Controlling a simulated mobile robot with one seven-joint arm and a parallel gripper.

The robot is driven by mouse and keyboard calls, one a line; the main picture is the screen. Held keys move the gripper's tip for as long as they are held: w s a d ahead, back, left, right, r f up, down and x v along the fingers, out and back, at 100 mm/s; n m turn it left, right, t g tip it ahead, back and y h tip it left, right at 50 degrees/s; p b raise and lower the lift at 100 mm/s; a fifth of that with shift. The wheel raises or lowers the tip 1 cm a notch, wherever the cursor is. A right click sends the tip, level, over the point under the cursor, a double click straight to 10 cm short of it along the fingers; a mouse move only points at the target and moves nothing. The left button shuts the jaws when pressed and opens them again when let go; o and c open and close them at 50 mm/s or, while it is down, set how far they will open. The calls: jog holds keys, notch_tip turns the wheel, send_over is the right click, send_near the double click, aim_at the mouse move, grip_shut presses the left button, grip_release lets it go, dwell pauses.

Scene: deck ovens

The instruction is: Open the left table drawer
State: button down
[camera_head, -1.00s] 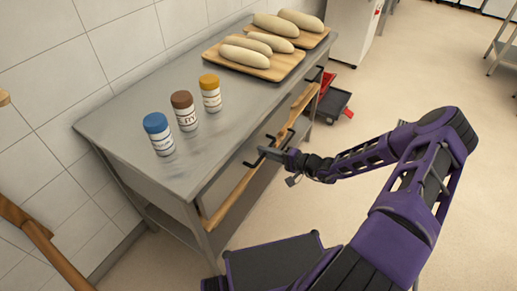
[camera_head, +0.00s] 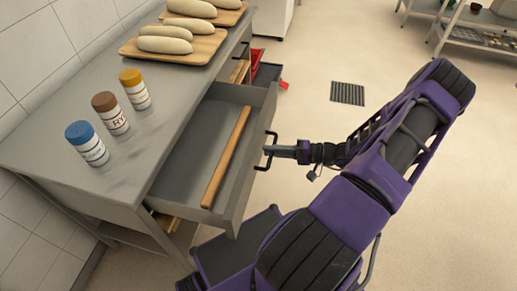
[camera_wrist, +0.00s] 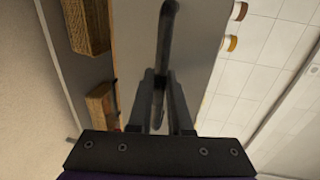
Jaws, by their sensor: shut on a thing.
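The left table drawer (camera_head: 232,204) is pulled well out of the grey metal table (camera_head: 130,183) in the head view. A wooden rolling pin or rod (camera_head: 226,160) lies lengthwise inside it. The drawer has a dark bar handle (camera_head: 268,151) on its front. My gripper (camera_head: 276,151) is shut on this handle, to the right of the drawer. In the wrist view the fingers (camera_wrist: 160,100) close on either side of the dark handle (camera_wrist: 166,40).
Blue (camera_head: 86,144), brown (camera_head: 110,113) and yellow-capped (camera_head: 135,89) jars stand on the table. Dough loaves lie on wooden boards (camera_head: 130,49) behind them. A red and black item (camera_head: 266,73) is on the floor near the table's far end. Open floor lies to the right, with a drain grate (camera_head: 348,94).

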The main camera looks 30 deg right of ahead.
jog(key=shift+s+d, duration=0.35)
jog(key=shift+s, duration=0.05)
jog(key=c, duration=0.8)
grip_release()
jog(key=shift+c, duration=0.2)
jog(key=v, duration=1.7)
jog(key=shift+d+b, duration=0.2)
jog(key=shift+b, duration=0.1)
jog(key=shift+s, duration=0.1)
